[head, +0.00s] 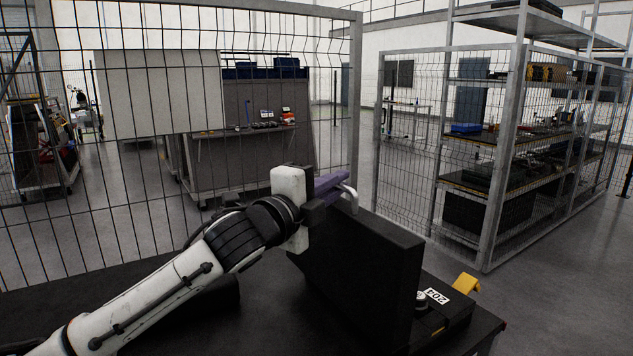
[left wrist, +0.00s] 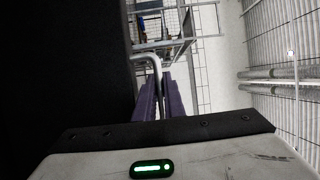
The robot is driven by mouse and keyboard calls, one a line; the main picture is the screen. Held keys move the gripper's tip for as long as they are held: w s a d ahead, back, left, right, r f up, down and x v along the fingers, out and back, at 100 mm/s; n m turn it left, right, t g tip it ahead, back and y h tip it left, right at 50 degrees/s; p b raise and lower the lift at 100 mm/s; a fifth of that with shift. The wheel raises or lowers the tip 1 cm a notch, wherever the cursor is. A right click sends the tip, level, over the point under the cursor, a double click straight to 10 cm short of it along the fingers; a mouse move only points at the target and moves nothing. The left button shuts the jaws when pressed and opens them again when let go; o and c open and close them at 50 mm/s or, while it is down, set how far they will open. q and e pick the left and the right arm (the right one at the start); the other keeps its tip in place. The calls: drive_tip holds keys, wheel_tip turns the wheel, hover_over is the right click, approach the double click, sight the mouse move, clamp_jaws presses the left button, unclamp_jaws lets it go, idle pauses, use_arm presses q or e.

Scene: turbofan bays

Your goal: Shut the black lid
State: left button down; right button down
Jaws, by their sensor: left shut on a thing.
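The black lid (head: 365,265) stands raised, close to upright, on the dark table at the centre right of the head view. It also fills the left side of the left wrist view (left wrist: 60,70) as a dark face. A bent metal handle (head: 351,196) shows at its top edge. My left gripper (head: 333,186), with purple fingers, is shut on the handle. In the left wrist view the handle (left wrist: 151,62) runs down between the fingers (left wrist: 161,98). The lid hides much of what lies behind it. My right gripper is in neither view.
A white label (head: 437,296) and a yellow part (head: 466,283) sit right of the lid on the dark table (head: 487,327). A wire fence (head: 60,220) stands behind the table. Shelves (head: 500,180) stand behind more mesh at the right.

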sight(345, 211)
use_arm(q)
drive_tip(key=w+d+m+g+y, duration=0.1)
drive_tip(key=w+d+g, duration=0.1)
drive_tip(key=w+d, duration=0.3)
drive_tip(key=shift+d+f, duration=0.3)
drive_tip(key=shift+d, duration=0.65)
drive_tip(key=c, duration=2.2)
unclamp_jaws()
drive_tip(key=shift+o, duration=0.4)
drive_tip(key=b+v, duration=0.2)
drive_tip(key=v, duration=0.8)
drive_tip(key=shift+s+a+r, duration=0.1)
drive_tip(key=shift+s+r, duration=0.05)
